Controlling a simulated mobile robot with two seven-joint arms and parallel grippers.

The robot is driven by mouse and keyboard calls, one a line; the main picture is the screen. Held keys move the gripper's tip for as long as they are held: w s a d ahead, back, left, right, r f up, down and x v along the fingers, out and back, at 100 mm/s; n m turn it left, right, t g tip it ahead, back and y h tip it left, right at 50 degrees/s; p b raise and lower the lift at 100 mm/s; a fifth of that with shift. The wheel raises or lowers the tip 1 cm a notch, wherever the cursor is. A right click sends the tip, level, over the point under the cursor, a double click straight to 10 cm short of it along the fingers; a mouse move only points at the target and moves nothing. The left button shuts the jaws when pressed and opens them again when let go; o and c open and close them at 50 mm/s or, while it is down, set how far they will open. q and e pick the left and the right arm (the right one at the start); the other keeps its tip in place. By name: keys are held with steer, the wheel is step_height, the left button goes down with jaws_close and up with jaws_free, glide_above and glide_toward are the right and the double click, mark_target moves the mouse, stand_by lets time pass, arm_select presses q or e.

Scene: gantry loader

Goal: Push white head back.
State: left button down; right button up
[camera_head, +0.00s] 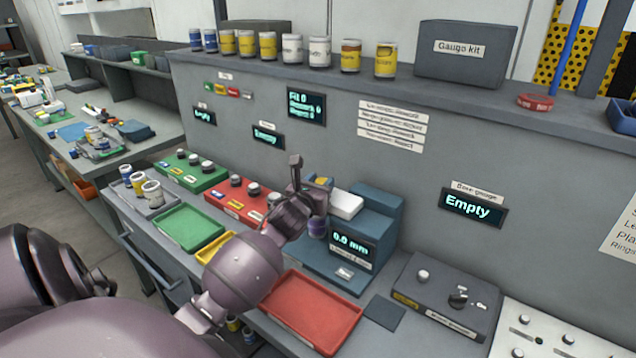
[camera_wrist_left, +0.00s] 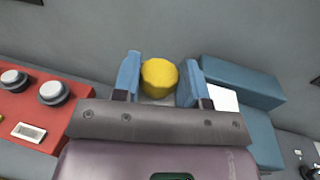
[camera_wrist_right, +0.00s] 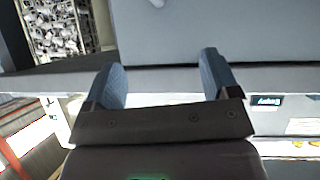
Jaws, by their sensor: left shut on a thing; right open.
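The gauge (camera_head: 376,222) is a blue stepped block on a flat base, with a white head (camera_head: 345,203) on its left side. Its display (camera_head: 352,245) reads "0.0 mm". My left gripper (camera_head: 318,203) is beside the gauge, just left of the white head. It is shut on a yellow-topped round piece (camera_wrist_left: 159,77), which shows between the blue fingers in the left wrist view. In that view the white head (camera_wrist_left: 226,98) is right of the right finger, partly hidden by it; I cannot tell if they touch. My right gripper (camera_wrist_right: 165,82) is open and empty.
A red button box (camera_head: 237,199) and a green one (camera_head: 183,170) stand left of the gauge. A red tray (camera_head: 312,308) lies in front, with a green tray (camera_head: 188,228) further left. A dark grey box with knobs (camera_head: 440,290) stands right. The grey wall panel rises behind.

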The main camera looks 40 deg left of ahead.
mark_target(348, 204)
arm_select(q)
steer(key=d, duration=0.2)
steer(key=d+p, duration=0.1)
steer(key=d, duration=0.4)
steer(key=shift+w+d, duration=0.25)
steer(key=shift+w, duration=0.15)
steer(key=shift+d, duration=0.35)
steer(key=c, duration=0.9)
jaws_free()
steer(key=shift+d, duration=0.1)
steer(key=shift+c, duration=0.2)
steer(key=shift+o, duration=1.4)
arm_select(e)
steer(key=shift+d+r, duration=0.15)
steer(key=shift+r, duration=0.7)
